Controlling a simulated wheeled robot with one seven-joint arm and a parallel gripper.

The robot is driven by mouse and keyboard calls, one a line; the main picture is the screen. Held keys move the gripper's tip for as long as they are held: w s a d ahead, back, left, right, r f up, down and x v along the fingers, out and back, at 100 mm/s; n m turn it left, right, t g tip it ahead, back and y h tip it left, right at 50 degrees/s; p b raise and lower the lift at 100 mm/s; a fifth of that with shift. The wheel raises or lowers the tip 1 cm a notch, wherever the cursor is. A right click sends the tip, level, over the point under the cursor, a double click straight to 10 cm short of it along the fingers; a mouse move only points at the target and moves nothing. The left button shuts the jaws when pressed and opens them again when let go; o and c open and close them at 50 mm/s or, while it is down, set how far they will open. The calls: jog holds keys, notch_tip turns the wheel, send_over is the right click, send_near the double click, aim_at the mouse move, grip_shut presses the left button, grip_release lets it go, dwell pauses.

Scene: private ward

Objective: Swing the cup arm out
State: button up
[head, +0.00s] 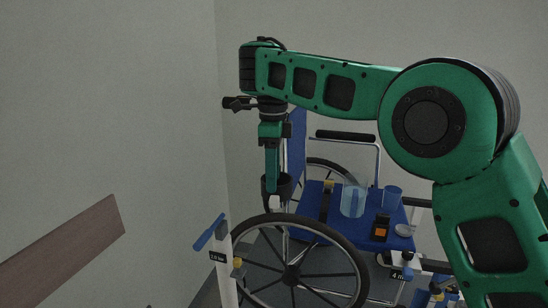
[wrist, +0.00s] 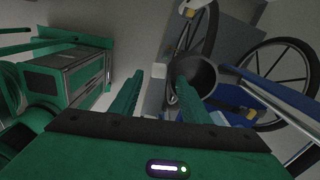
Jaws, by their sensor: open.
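A dark cup holder (head: 284,192), apparently the end of the cup arm, is beside the wheelchair (head: 345,262) above its near wheel. It also shows in the wrist view (wrist: 207,72) as a round dark ring with an open mouth. My gripper (head: 272,188) points down at the cup holder. In the wrist view my gripper (wrist: 158,88) has its fingers apart with nothing held between them. The right finger overlaps the ring's left side; I cannot tell whether it is inside or touches. The arm behind the holder is mostly hidden.
The blue seat (head: 317,217) bears a clear blue cup (head: 353,200), a blue cup (head: 392,195), a black box with an orange patch (head: 380,229) and a pale round thing (head: 404,230). A white post (head: 223,270) with a blue handle stands left. A brown rail (head: 60,250) runs along the wall.

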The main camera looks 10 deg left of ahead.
notch_tip(320, 180, up, 6)
jog(key=shift+f, duration=0.2)
jog(key=shift+d, duration=0.1)
dwell(0.3)
jog(key=w+d+n, duration=0.2)
jog(key=w+d, duration=0.1)
jog(key=d, duration=1.7)
jog(key=s+d+f+n+h, duration=0.1)
jog(key=s+d, duration=0.2)
jog(key=d, duration=0.7)
jog(key=s+d+f+n, duration=0.15)
jog(key=s+d, duration=0.25)
jog(key=d, duration=0.7)
jog(key=s+d+f+n, duration=0.2)
jog(key=s+d+f, duration=0.1)
jog(key=s+d, duration=0.35)
jog(key=s+d+f+n, duration=0.1)
jog(key=s+d+f, duration=0.2)
jog(key=s+d, duration=0.4)
jog(key=s+f+n, duration=0.1)
jog(key=s+f, duration=0.3)
jog(key=s, duration=0.4)
jog(key=s+f+n+y, duration=0.1)
jog(key=s+f+n, duration=0.1)
jog(key=s+f, duration=0.3)
jog(key=s, duration=0.3)
jog(key=shift+a+f, duration=0.2)
jog(key=shift+a, duration=0.05)
